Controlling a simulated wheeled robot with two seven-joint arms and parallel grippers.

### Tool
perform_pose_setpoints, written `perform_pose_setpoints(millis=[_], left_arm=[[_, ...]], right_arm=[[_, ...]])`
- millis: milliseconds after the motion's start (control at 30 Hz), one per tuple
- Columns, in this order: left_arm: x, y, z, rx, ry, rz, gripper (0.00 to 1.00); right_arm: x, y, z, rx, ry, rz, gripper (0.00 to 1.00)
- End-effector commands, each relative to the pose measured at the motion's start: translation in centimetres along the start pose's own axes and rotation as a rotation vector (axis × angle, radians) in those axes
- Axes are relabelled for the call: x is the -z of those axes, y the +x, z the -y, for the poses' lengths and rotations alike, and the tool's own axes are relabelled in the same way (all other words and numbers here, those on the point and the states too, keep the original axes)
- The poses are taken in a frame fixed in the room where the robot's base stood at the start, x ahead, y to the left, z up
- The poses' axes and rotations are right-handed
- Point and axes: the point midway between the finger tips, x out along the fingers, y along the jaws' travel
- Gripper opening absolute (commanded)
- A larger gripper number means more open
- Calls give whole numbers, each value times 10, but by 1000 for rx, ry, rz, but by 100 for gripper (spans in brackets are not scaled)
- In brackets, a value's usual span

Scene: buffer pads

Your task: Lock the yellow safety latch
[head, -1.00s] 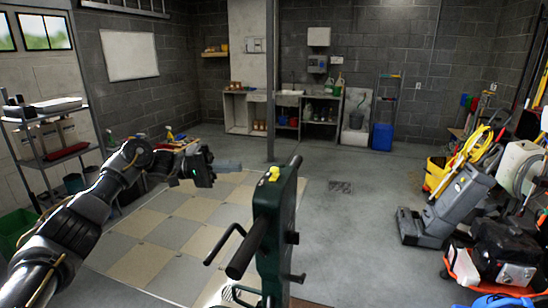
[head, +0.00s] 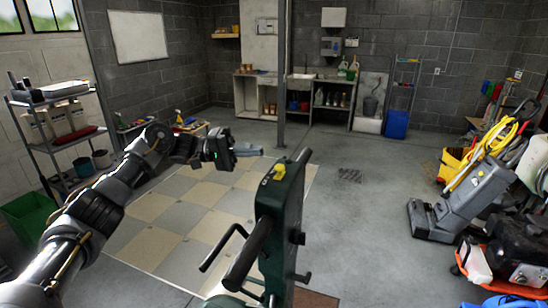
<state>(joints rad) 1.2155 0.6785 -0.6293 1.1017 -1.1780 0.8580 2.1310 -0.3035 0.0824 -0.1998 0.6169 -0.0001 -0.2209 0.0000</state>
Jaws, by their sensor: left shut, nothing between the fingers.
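The yellow safety latch (head: 279,172) is a small yellow piece on the upper part of a dark green upright machine (head: 285,215) with black handles. The machine stands in front of me, just right of the middle. My left gripper (head: 256,150) reaches in from the left and is shut, with nothing in it. In the picture it lies above and left of the latch, apart from it. My right gripper is not in view.
A beige and grey checkered floor area (head: 180,215) lies to the left. A metal shelf (head: 50,130) stands at the left wall. A grey floor machine (head: 450,205) and other gear crowd the right. A post (head: 282,70) rises behind the machine. The floor between is clear.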

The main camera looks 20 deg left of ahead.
Motion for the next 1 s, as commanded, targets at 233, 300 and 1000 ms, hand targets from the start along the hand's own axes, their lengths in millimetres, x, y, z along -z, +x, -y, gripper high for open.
perform_pose_setpoints(millis=[233,300,1000], left_arm=[[0,55,-5,-2,-2,4,0],[0,70,-6,-1,-1,4,0],[-38,64,0,0,0,-1,0]], right_arm=[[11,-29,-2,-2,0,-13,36],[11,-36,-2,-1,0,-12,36],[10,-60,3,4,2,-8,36]])
